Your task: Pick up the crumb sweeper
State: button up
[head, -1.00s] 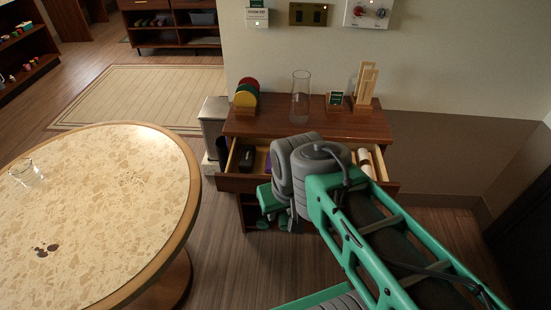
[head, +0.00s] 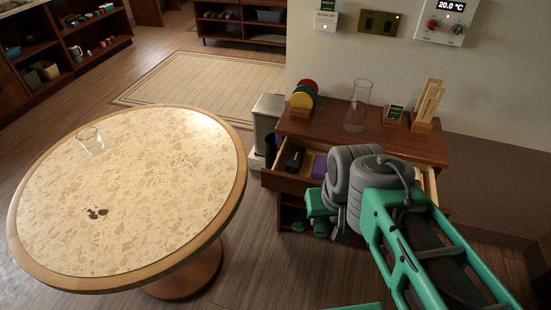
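The drawer (head: 280,180) of the wooden cabinet stands open. A dark elongated object (head: 293,158) lies in its left part, with a purple object (head: 319,166) beside it. I cannot tell for sure which item is the crumb sweeper; the dark object may be it. My gripper (head: 312,228) hangs in front of the drawer, pointing down, its green parts below the drawer front in the picture. It appears apart from the dark and purple objects. My wrist hides the middle of the drawer and most of the fingers, so their opening is unclear.
On the cabinet top (head: 385,135) stand colored discs (head: 304,95), a clear glass cylinder (head: 357,105), a small sign (head: 395,113) and a wooden holder (head: 428,102). A metal bin (head: 267,122) is left of the cabinet. A round table (head: 130,190) bears a glass (head: 90,140) and dark crumbs (head: 97,213).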

aim_at(294, 164)
jog(key=u, duration=0.55)
jog(key=i, duration=1.05)
jog(key=u, duration=1)
jog(key=i, duration=0.3)
jog(key=u, duration=0.25)
